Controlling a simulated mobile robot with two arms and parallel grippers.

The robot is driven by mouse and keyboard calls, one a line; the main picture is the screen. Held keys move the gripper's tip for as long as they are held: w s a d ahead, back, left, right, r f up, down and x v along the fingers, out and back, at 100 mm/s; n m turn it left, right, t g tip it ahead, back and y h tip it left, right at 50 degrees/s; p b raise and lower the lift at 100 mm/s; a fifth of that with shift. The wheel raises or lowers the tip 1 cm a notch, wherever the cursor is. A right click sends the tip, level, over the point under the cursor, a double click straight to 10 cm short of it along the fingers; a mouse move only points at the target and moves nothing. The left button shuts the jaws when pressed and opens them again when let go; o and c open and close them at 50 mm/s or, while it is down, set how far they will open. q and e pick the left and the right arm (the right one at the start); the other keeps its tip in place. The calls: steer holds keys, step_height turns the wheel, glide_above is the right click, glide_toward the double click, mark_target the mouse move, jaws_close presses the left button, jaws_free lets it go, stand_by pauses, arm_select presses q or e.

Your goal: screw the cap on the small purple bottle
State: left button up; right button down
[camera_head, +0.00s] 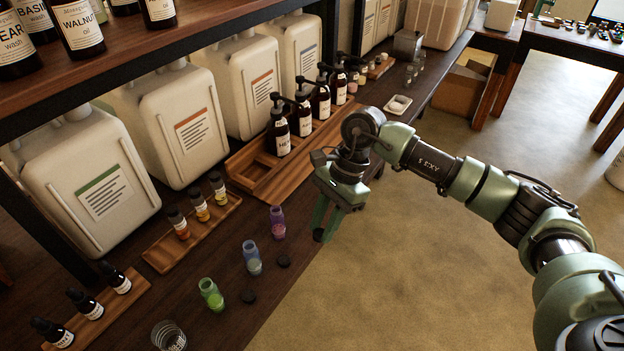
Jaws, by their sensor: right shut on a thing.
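The small purple bottle (278,224) stands upright and uncapped on the dark wooden shelf, near its front edge. My right gripper (325,226) is to the right of the bottle, apart from it, with its fingers pointing down. It is shut on a small dark cap (318,235), which shows at the fingertips and is partly hidden by them. A black cap (284,260) lies near the blue bottle (252,258), and another black cap (248,297) lies near the green bottle (211,294). My left gripper is not in view.
A wooden tray (240,168) with dark pump bottles stands behind the purple bottle. A small rack (160,262) holds several capped vials to the left. Large white canisters (185,120) line the back. A clear glass (168,336) stands front left. Open floor lies right of the shelf edge.

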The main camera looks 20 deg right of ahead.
steer(key=s+f+n+g+h, duration=0.1)
steer(key=s+f+n+h, duration=0.1)
steer(key=s+f+n, duration=0.2)
steer(key=s+d+f+n+g+h, duration=0.1)
steer(key=s+f+n, duration=0.3)
steer(key=s+n, duration=0.6)
steer(key=shift+s+g+h, duration=0.4)
steer(key=shift+s+h, duration=0.2)
steer(key=shift+h, duration=0.1)
